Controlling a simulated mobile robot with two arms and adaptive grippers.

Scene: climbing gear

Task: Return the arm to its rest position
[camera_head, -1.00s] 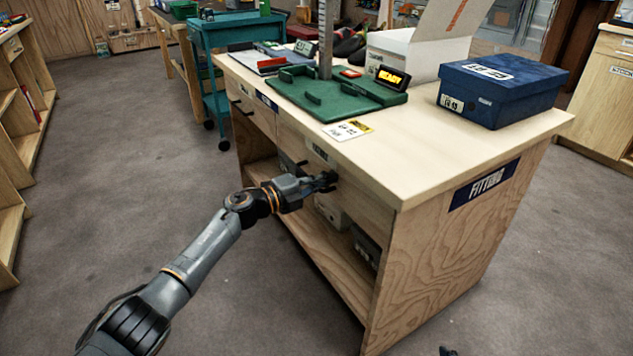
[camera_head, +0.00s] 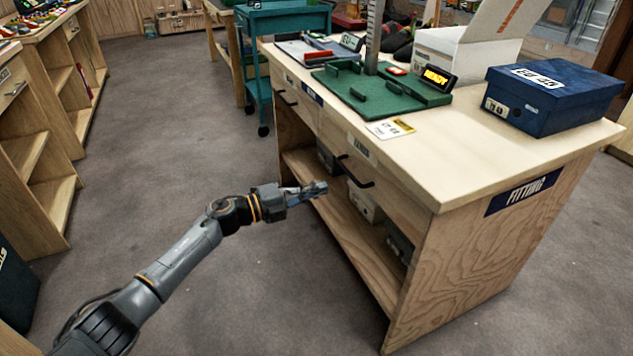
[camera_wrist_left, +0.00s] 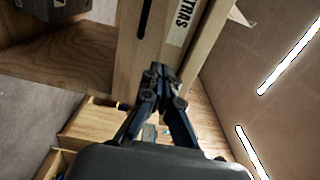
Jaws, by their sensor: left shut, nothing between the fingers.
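My left gripper (camera_head: 314,189) is in front of the wooden fitting bench (camera_head: 440,176), with the arm stretched in from the lower left. It is shut and empty, apart from the black drawer handle (camera_head: 355,173) to its right. In the left wrist view, my left gripper's fingers (camera_wrist_left: 163,80) meet at their tips with nothing between them. A drawer front with a partly readable label (camera_wrist_left: 182,20) lies beyond them. The drawer with that black handle looks closed. My right gripper is not in view.
On the bench are a green measuring board (camera_head: 375,92), a blue shoebox (camera_head: 555,97) and an open white box (camera_head: 468,58). Boxes sit on the shelf below. A teal cart (camera_head: 285,24) stands behind, and wooden shelving (camera_head: 45,150) at left. The floor between is clear.

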